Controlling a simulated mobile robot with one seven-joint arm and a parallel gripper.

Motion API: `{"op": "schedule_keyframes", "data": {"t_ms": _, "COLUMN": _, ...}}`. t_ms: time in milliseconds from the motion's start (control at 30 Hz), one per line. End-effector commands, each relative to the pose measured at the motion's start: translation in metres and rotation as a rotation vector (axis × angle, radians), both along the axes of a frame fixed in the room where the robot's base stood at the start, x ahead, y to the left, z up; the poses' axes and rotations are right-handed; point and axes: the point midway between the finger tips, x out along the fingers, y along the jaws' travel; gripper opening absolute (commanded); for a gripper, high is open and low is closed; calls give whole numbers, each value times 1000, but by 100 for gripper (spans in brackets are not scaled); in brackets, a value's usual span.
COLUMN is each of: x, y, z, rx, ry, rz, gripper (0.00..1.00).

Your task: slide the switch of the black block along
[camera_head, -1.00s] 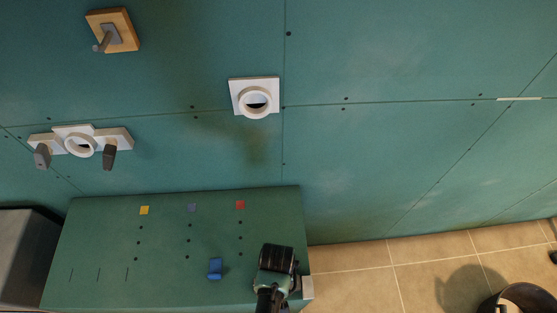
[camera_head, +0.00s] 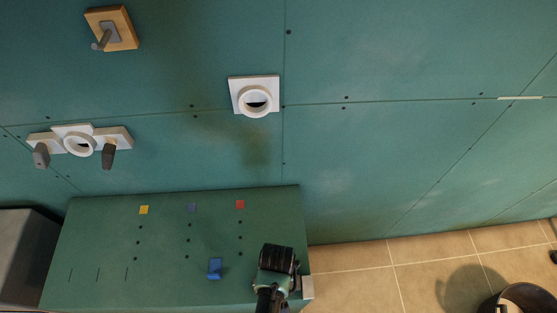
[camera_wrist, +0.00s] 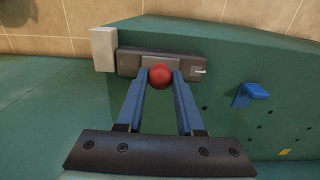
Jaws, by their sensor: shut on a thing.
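In the wrist view, the black block (camera_wrist: 128,64) is a long dark bar fixed along the green bench's edge. A red round knob (camera_wrist: 160,76), which looks like its switch, sits near the middle of the block. My gripper (camera_wrist: 160,78) has its two blue fingers on either side of the knob, shut on it. In the head view, my gripper's dark wrist (camera_head: 276,262) is over the bench's right front corner and hides the knob and most of the block.
The green bench (camera_head: 90,245) carries a blue hook-like piece (camera_head: 215,268), coloured squares, small holes and slots. A pale block (camera_wrist: 104,48) stands at one end of the black block. A bin (camera_head: 520,300) stands on the tiled floor at right.

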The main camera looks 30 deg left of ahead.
Motion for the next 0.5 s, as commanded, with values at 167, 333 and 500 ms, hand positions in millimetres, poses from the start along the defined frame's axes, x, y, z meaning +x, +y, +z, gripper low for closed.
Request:
{"op": "schedule_keyframes", "data": {"t_ms": 167, "x": 1, "y": -2, "z": 0, "rx": 0, "ry": 0, "rz": 0, "gripper": 1}}
{"op": "schedule_keyframes", "data": {"t_ms": 333, "x": 3, "y": -5, "z": 0, "rx": 0, "ry": 0, "rz": -1, "gripper": 1}}
{"op": "schedule_keyframes", "data": {"t_ms": 500, "x": 5, "y": -8, "z": 0, "rx": -1, "ry": -1, "rz": -2, "gripper": 1}}
